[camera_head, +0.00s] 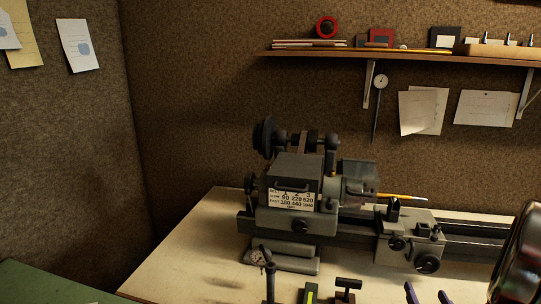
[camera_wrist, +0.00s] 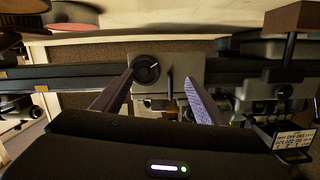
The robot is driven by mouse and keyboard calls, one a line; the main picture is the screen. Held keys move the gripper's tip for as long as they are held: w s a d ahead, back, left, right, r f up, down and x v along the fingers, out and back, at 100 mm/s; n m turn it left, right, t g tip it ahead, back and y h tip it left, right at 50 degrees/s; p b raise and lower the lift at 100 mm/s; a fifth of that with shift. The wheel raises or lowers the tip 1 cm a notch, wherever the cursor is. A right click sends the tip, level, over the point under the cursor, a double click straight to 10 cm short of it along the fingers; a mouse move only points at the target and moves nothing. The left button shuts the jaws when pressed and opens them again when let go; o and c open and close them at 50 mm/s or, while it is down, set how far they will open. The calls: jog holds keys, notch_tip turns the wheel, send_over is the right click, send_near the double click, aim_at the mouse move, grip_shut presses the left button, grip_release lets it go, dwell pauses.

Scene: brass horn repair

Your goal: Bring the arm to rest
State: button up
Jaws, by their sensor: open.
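My gripper (camera_wrist: 158,76) shows in the wrist view with its two purple-grey fingers apart and nothing visible between them. In the head view, the tips of my gripper (camera_head: 427,293) just show at the bottom edge, right of centre, in front of the lathe. Most of my arm is out of the picture. The wrist view shows the lathe upside down, with its carriage and round handwheel (camera_wrist: 146,68) beyond the fingers. I cannot tell the exact gap between fingers and lathe.
A small grey lathe (camera_head: 300,222) stands on a pale bench (camera_head: 190,262). A dark, shiny rounded object (camera_head: 520,262) is at far right. A shelf (camera_head: 400,55) hangs above.

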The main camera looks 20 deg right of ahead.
jog(key=w+a+r+n+g+y, duration=0.15)
jog(key=w+a+r, duration=0.25)
jog(key=a, duration=0.5)
jog(key=w+a+r+n+g+y, duration=0.1)
jog(key=w+a+r+n+g, duration=0.2)
jog(key=a, duration=0.5)
jog(key=s+a+r+n+g+y, duration=0.1)
jog(key=s+a, duration=0.5)
jog(key=a, duration=0.6)
jog(key=s+a+r+n+g+y, duration=0.2)
jog(key=s+a, duration=0.5)
jog(key=a, duration=0.5)
notch_tip(320, 180, up, 2)
jog(key=shift+s+r+g+y, duration=0.25)
jog(key=shift+g+y, duration=0.3)
jog(key=shift+y, duration=0.6)
jog(key=shift+d, duration=0.1)
jog(key=shift+c, duration=0.2)
